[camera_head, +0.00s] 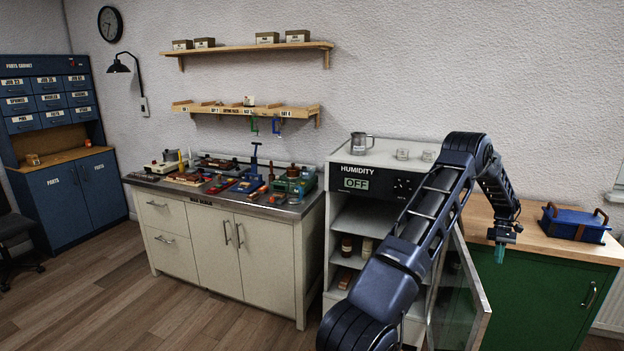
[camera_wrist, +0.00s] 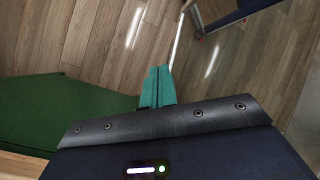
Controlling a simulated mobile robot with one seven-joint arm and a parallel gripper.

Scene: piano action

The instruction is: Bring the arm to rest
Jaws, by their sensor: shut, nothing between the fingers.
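My gripper (camera_head: 499,254) hangs at the end of my dark arm, in front of the wooden counter on the right, with its fingers pointing down. In the wrist view the teal fingers of my gripper (camera_wrist: 158,72) are together with nothing between them. Below the fingers in that view is the wood floor (camera_wrist: 95,35). My arm bends up and over in front of the humidity cabinet (camera_head: 380,160) and hides part of it.
The cabinet's glass door (camera_head: 472,300) stands open close to my arm. A green cupboard (camera_head: 545,300) with a wooden top carries a blue toolbox (camera_head: 575,224) to the right. A cluttered workbench (camera_head: 225,250) stands left. The floor at front left is clear.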

